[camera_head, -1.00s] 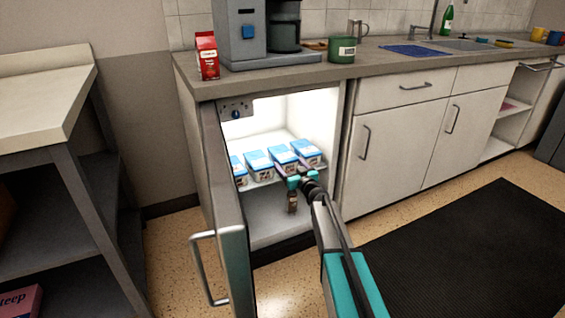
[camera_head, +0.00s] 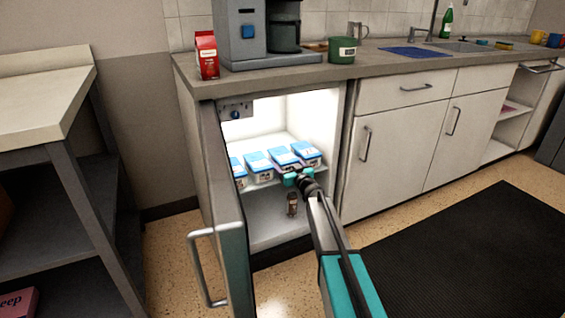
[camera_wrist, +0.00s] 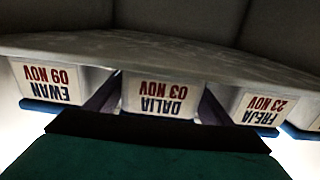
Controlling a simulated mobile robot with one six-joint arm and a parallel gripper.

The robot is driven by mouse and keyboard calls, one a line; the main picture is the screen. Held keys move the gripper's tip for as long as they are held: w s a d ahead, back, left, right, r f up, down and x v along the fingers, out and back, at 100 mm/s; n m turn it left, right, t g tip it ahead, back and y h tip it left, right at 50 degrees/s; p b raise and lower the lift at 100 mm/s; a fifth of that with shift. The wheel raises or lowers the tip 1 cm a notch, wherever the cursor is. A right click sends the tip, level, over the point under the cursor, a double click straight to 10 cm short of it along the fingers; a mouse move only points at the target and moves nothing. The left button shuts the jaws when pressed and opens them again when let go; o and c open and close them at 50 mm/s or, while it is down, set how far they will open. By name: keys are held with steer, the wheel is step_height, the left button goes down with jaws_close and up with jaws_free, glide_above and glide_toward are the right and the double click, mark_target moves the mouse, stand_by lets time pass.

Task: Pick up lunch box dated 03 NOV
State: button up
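The lunch box dated 03 NOV, marked DALIA (camera_wrist: 163,97), is a white box with a blue top, upside down in the wrist view. By its place in the row, it is the third box from the left in the head view (camera_head: 283,156). My gripper (camera_head: 289,168) is at its front. The dark fingers (camera_wrist: 158,98) stand apart, one on each side of the box, in the gaps beside its neighbours. I cannot tell whether they touch it. The fingertips are hidden between the boxes.
EWAN 09 NOV (camera_wrist: 45,82) and FREJA 23 NOV (camera_wrist: 263,106) boxes stand close on either side. They share a shelf in the lit fridge (camera_head: 270,120). Its open door (camera_head: 232,240) is to the left. A small brown item (camera_head: 292,204) stands below the shelf.

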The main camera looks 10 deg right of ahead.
steer(key=c, duration=1)
steer(key=shift+r, duration=0.15)
steer(key=shift+r+p, duration=2.9)
steer(key=shift+r, duration=2)
